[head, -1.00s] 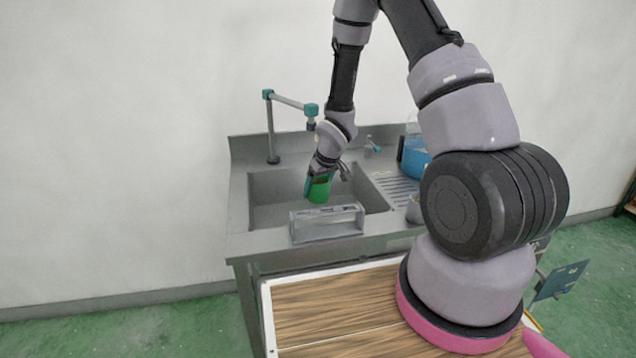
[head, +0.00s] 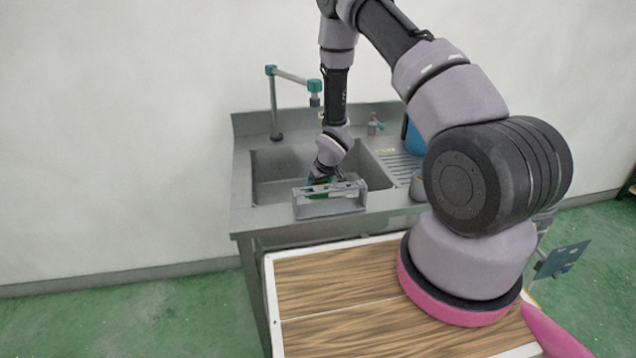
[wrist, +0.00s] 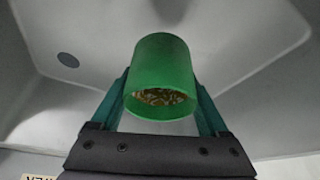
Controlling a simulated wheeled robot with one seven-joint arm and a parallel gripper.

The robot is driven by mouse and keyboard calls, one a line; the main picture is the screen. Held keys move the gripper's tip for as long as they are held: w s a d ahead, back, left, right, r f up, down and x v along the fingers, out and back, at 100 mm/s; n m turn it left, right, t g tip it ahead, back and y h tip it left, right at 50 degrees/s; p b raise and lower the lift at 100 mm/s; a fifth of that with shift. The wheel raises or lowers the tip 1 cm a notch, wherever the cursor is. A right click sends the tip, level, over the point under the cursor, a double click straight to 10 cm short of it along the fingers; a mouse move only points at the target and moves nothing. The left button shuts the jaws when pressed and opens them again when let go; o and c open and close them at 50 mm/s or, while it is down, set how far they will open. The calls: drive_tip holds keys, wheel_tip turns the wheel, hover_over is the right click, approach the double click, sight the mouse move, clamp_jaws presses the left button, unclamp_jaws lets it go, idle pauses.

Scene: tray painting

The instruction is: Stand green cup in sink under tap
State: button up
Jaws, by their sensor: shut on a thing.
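The green cup (wrist: 161,62) is between the two teal fingers of my gripper (wrist: 160,88) in the wrist view. My gripper is shut on it. The cup's mouth faces the wrist camera, with a brown-yellow speckled patch inside. In the head view my gripper (head: 322,180) is down in the sink (head: 275,185), behind the grey rack. Only a little green shows there, so I cannot tell whether the cup touches the sink floor. The tap (head: 292,78) rises behind the sink, its teal spout end above and slightly left of my gripper.
A grey open-frame rack (head: 330,208) stands at the sink's front edge, close to my gripper. A ribbed drainboard (head: 400,166) lies to the right, with a blue container (head: 415,140) behind it. A dark round drain (wrist: 68,60) shows in the sink floor.

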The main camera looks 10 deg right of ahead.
drive_tip(key=x, duration=0.3)
drive_tip(key=shift+s+d+f, duration=0.2)
drive_tip(key=shift+d+f, duration=0.05)
drive_tip(key=shift+d, duration=0.05)
drive_tip(key=w, duration=0.1)
drive_tip(key=w+f, duration=0.1)
drive_tip(key=shift+w+f, duration=0.1)
drive_tip(key=shift+w, duration=0.2)
drive_tip(key=shift+w+f, duration=0.25)
drive_tip(key=shift+w, duration=0.3)
drive_tip(key=shift+w+f, duration=0.2)
drive_tip(key=shift+w, duration=0.35)
drive_tip(key=shift+f, duration=0.4)
drive_tip(key=o, duration=1.2)
drive_tip(key=shift+o, duration=0.2)
drive_tip(key=shift+r, duration=0.1)
